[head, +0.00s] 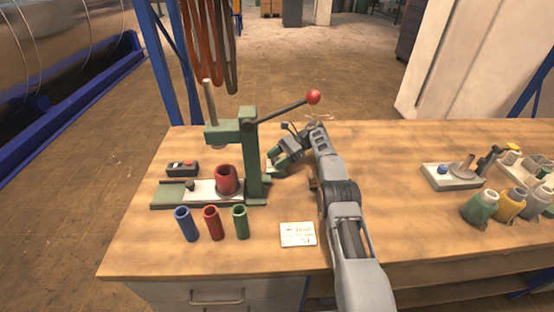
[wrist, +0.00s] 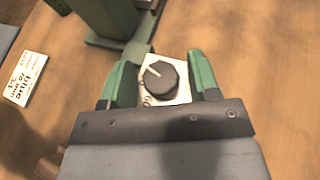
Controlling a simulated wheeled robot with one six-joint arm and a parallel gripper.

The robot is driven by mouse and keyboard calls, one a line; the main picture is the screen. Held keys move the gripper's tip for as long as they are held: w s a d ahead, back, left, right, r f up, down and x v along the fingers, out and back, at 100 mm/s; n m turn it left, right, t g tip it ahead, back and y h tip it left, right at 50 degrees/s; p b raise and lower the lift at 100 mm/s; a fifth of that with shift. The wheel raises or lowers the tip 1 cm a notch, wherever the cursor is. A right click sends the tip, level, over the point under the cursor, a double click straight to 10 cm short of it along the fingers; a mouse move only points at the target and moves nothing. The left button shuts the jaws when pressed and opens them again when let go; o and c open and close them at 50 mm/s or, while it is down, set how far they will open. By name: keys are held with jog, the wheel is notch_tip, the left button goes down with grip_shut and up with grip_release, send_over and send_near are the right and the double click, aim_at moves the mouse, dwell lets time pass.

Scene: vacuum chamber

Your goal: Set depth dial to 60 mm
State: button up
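The depth dial (wrist: 160,78) is a dark round knob with a pale pointer line on a small white plate (wrist: 152,101). Its line points to the upper left in the wrist view. Part of a scale number shows at the plate's lower left, but I cannot read the setting. My gripper (wrist: 161,76) is open, with one green finger on each side of the knob and visible gaps between. In the head view my gripper (head: 281,160) is just right of the green press (head: 253,155), and it hides the dial there.
A red cup (head: 228,180) stands on the press base. Blue (head: 186,224), red (head: 212,223) and green (head: 240,222) tubes stand in front. A written card (head: 298,234) lies nearby. The press lever (head: 283,110) reaches above my gripper. Jars (head: 510,204) stand at right.

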aim_at(277, 158)
jog(key=shift+r, duration=0.15)
notch_tip(277, 158, up, 3)
jog(key=shift+f, duration=0.1)
jog(key=shift+s+d+r+b, duration=0.1)
jog(key=shift+s+r+b, duration=0.4)
jog(key=shift+b, duration=0.55)
jog(key=s+r, duration=0.3)
jog(key=s, duration=0.1)
jog(key=s+d+r+b, duration=0.1)
jog(key=s+r, duration=0.2)
jog(key=s, duration=0.1)
jog(key=s+d+r+b, duration=0.1)
jog(key=s+r, duration=0.2)
jog(key=s, duration=0.1)
jog(key=shift+s+d, duration=0.25)
jog(key=shift+s, duration=0.15)
